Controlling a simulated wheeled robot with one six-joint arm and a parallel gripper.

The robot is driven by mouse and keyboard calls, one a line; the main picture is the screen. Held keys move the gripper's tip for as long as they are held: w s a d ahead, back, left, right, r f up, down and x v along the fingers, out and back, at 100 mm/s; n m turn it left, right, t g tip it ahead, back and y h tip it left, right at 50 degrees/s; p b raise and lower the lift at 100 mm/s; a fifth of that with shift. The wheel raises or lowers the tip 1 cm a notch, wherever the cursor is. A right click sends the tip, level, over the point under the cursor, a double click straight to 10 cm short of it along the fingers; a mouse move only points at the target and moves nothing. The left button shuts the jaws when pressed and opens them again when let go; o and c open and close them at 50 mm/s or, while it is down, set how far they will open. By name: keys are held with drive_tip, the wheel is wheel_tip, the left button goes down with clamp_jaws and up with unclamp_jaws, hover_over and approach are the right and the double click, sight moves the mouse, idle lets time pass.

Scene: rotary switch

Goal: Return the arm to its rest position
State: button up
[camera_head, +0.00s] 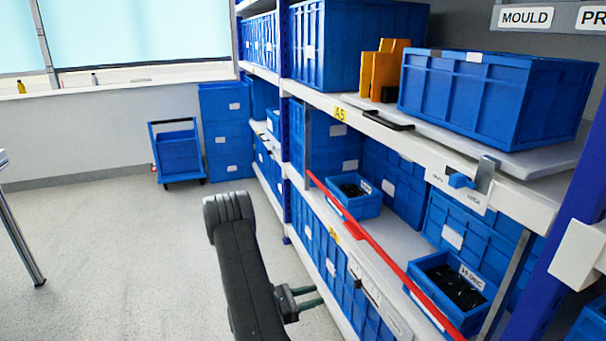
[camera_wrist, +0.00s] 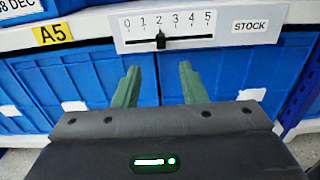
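My gripper (camera_head: 306,297) is in front of the lower shelf edge in the head view, beside my dark arm. In the wrist view my gripper (camera_wrist: 160,85) has its two green fingers apart, with nothing between them. They point towards the shelf front, below a white scale plate (camera_wrist: 200,25) marked 0 to 5 and STOCK. The plate's black slider (camera_wrist: 160,40) stands at about 2. A blue switch knob (camera_head: 460,181) sits on a small labelled plate on the upper shelf edge, well away from my gripper.
Blue crates (camera_head: 500,100) fill the shelves. A red bar (camera_head: 385,258) runs slanting across the lower shelf opening. Small bins (camera_head: 450,285) hold dark parts. A blue trolley (camera_head: 178,155) stands at the back. The grey floor (camera_head: 110,260) left of my arm is clear.

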sight(355, 283)
drive_tip(key=b+x, duration=0.2)
drive_tip(key=x, duration=1.1)
drive_tip(key=shift+d+f, duration=0.1)
drive_tip(key=shift+d, duration=0.05)
drive_tip(key=shift+s+d, duration=0.1)
drive_tip(key=shift+s, duration=0.45)
